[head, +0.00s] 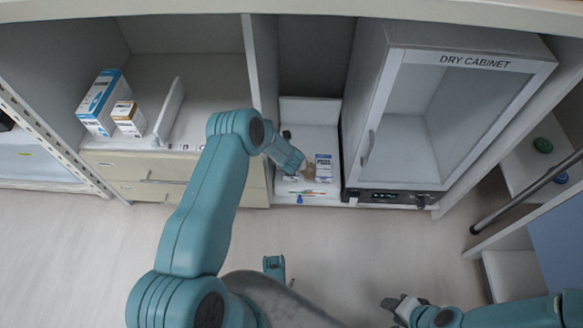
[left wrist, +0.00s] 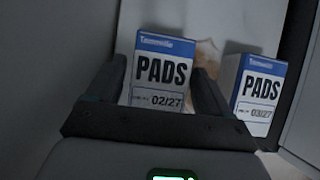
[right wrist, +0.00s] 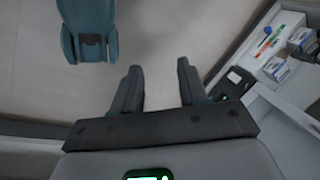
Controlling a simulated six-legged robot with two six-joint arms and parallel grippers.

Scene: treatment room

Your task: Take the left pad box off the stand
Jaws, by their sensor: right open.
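In the left wrist view the left pad box (left wrist: 165,72), white and blue and marked 02/27, stands between the two fingers of my left gripper (left wrist: 158,82). The fingers lie close along both its sides; whether they press on it I cannot tell. The right pad box (left wrist: 258,90), marked 03/27, stands to the right, outside the fingers. In the head view the right pad box (head: 323,166) shows beside my left gripper (head: 302,168), whose arm hides the left box. My right gripper (right wrist: 161,80) is open and empty over the floor; it also shows in the head view (head: 390,303).
The dry cabinet (head: 420,125) stands close to the right of the pad boxes. A divider wall (head: 262,70) is on the left. Other boxes (head: 103,100) stand on the left counter. The floor (head: 80,260) is clear.

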